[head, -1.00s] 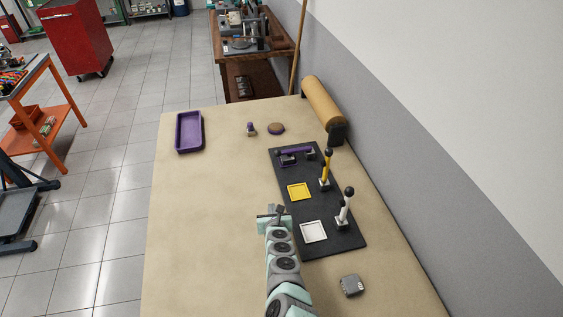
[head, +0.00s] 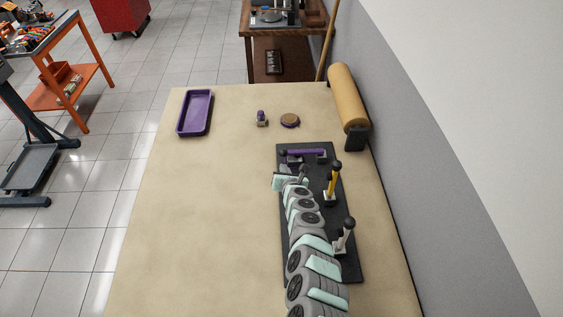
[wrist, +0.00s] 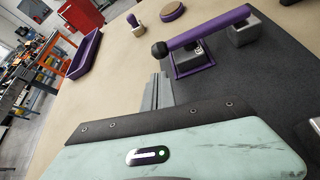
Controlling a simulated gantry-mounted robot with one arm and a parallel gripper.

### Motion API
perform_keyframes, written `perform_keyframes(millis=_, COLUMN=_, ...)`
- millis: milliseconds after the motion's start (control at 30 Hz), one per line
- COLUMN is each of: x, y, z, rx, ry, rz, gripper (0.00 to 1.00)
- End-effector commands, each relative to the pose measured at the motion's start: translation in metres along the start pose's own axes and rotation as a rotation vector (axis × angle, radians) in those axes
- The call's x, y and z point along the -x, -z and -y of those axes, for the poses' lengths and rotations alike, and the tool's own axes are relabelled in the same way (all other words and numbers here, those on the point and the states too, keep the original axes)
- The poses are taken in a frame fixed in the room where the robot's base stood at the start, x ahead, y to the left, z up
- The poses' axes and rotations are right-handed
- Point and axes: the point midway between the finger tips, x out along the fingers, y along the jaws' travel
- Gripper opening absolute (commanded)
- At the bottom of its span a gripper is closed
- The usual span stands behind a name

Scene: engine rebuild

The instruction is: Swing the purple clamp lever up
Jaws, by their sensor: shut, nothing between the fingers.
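The purple clamp lever (head: 306,153) lies flat along the far end of the black board (head: 323,168), pivot block at its right and black knob at its left. In the wrist view the lever (wrist: 212,27) lies over a purple square frame (wrist: 192,62) with a grey piece inside, its black knob (wrist: 159,49) toward me. My gripper (head: 303,172) is just on the near side of the lever's knob end. In the wrist view its fingers (wrist: 158,88) are together and empty, apart from the knob.
A purple tray (head: 195,112), a small purple-topped piece (head: 262,119) and a round disc (head: 290,120) lie farther back. A tan roll (head: 346,98) lines the wall side. The table's left is clear.

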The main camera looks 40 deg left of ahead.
Motion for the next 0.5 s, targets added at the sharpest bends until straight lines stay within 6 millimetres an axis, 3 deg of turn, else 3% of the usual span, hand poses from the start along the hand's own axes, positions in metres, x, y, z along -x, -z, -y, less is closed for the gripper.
perform_keyframes(millis=500, x=-0.048, y=0.005, z=-0.001, rx=0.006, ry=-0.004, rz=-0.003, gripper=0.00)
